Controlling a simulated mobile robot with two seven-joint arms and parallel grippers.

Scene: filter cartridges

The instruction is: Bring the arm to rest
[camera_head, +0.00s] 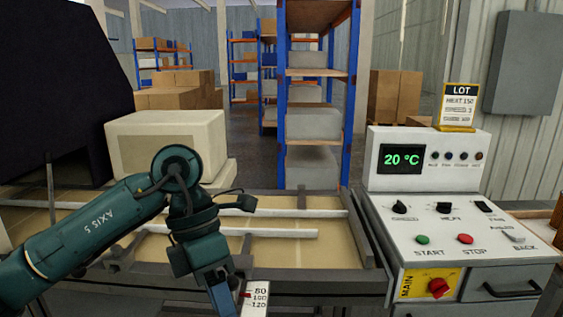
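My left arm (110,230), dark teal and marked "AXIS 5", comes in from the lower left and bends downward at a round joint. Its wrist end (207,250) hangs over the front edge of the bench, left of the control panel. The bottom frame edge cuts it off, so the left fingertips are hidden. My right gripper is not in view.
A control panel (450,212) with "20 °C" display, knobs and START and STOP buttons stands at right, with a LOT card (458,106) on top. A cream box (168,140) and dark hood (60,80) stand behind the arm. Rails (290,212) cross the bench.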

